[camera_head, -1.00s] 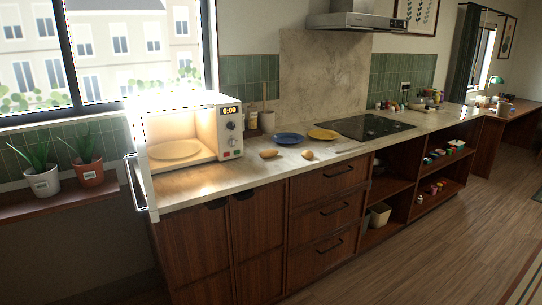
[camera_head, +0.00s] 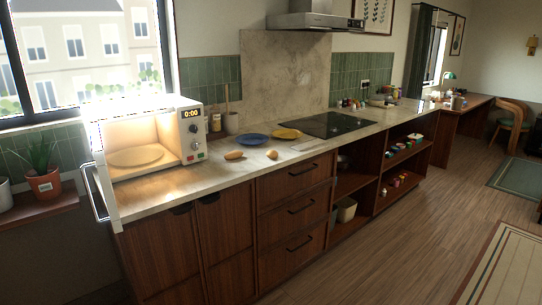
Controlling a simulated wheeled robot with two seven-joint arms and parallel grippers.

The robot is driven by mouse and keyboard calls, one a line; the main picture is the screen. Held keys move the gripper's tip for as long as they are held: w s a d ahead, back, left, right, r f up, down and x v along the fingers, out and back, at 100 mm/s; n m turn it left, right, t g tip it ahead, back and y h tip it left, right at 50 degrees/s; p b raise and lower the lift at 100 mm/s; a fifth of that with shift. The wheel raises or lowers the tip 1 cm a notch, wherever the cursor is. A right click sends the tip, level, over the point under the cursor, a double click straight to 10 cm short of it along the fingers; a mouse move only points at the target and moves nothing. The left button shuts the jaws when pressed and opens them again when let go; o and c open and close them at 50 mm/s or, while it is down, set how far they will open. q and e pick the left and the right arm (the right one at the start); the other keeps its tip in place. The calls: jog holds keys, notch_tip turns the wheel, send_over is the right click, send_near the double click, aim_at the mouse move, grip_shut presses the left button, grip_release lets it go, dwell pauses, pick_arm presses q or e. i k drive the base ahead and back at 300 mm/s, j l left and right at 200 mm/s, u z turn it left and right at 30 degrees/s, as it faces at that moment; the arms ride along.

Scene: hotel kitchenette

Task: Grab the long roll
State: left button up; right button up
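Two bread rolls lie on the counter in front of the plates. The long roll (camera_head: 234,155) is the left one, an elongated tan shape just right of the microwave. A shorter, rounder roll (camera_head: 272,155) lies to its right, apart from it. Neither of my grippers shows in the head view, and nothing touches the rolls.
An open white microwave (camera_head: 192,130) stands left of the rolls, its door (camera_head: 101,190) swung out past the counter edge. A blue plate (camera_head: 253,139) and a yellow plate (camera_head: 287,134) lie behind the rolls. The wooden floor (camera_head: 400,225) before the cabinets is clear.

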aim_at(235, 155)
jog(key=u, duration=0.4)
jog(key=i+l+u, duration=0.25)
jog(key=u, duration=0.2)
jog(key=i+l+u, duration=0.15)
jog(key=l+u, duration=0.3)
jog(key=i+l+u, duration=0.1)
jog(key=l, duration=0.45)
jog(key=i+l+u, duration=0.1)
jog(key=l, duration=0.45)
jog(key=i+l+u, duration=0.15)
jog(key=l, duration=0.45)
jog(key=i+l+u, duration=0.1)
jog(key=l, duration=0.5)
jog(key=i+l, duration=0.1)
jog(key=l, duration=0.6)
jog(key=i+l, duration=0.15)
jog(key=l, duration=0.25)
